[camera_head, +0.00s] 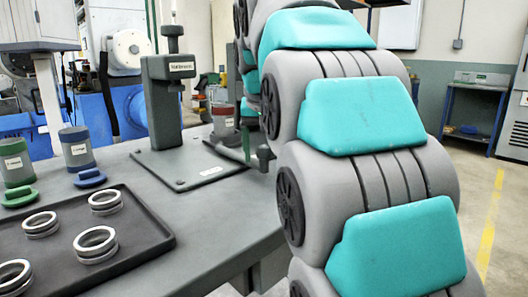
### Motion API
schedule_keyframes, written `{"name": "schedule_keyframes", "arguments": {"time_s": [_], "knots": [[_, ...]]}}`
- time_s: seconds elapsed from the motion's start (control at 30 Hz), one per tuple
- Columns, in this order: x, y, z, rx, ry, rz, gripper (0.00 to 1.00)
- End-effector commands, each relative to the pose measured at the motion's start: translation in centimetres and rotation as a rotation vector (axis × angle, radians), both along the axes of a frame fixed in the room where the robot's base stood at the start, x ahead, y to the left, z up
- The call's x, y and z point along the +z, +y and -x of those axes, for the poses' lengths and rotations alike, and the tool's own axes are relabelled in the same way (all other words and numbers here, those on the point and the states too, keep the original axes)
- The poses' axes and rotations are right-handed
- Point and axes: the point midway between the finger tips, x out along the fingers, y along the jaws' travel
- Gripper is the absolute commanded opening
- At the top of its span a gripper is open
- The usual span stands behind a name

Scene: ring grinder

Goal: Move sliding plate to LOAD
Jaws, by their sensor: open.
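A dark grey machine (168,100) with an upright column stands on the table. A flat dark plate (185,176) lies at its foot, with a small pale label near its right edge that is too small to read. I cannot tell whether this plate is the sliding plate or a fixed base. A dark knob-like part (263,156) shows at the plate's right, beside my arm. My grey and teal arm fills the right half and hides what lies behind it.
A black tray (140,262) with several metal rings (95,243) lies at the front left. Grey-green (14,162) and grey-blue (76,148) containers stand behind it, with green and blue pieces in front. A red-topped container (222,118) stands beyond the machine. Open floor is at right.

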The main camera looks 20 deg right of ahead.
Motion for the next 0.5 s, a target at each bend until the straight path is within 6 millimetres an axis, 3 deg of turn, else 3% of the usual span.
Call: {"name": "schedule_keyframes", "arguments": {"time_s": [0.27,0.5], "knots": [[1.0,0.1,0.2,0.0,-0.003,0.0,0.71],[3.3,0.5,1.0,0.0,-0.003,0.0,0.71]]}}
